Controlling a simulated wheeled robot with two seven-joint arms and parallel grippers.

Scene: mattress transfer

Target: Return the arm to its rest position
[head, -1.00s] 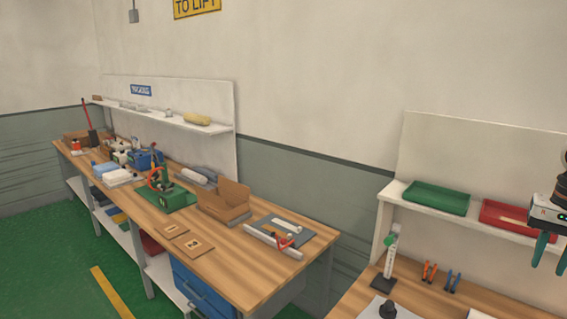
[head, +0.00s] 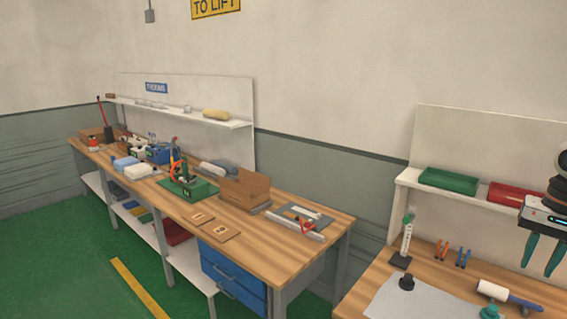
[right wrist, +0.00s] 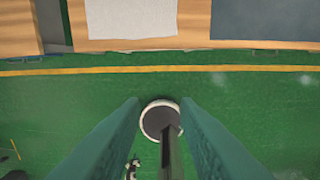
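My right gripper (head: 541,254) is at the right edge of the head view, above the right workbench. Its two teal fingers point down and stand apart with nothing between them. In the right wrist view the fingers (right wrist: 161,125) are also spread, over the green floor. A dark post with a round light-rimmed disc shows between and beyond them; I cannot tell what it is. My left gripper is not in the head view.
The right workbench (head: 437,278) holds a grey mat (head: 400,300), pliers (head: 463,257) and a white roller (head: 492,290). Green (head: 447,181) and red (head: 515,195) trays sit on its shelf. The left workbench (head: 280,250) is crowded. Green floor (head: 75,270) lies open at left.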

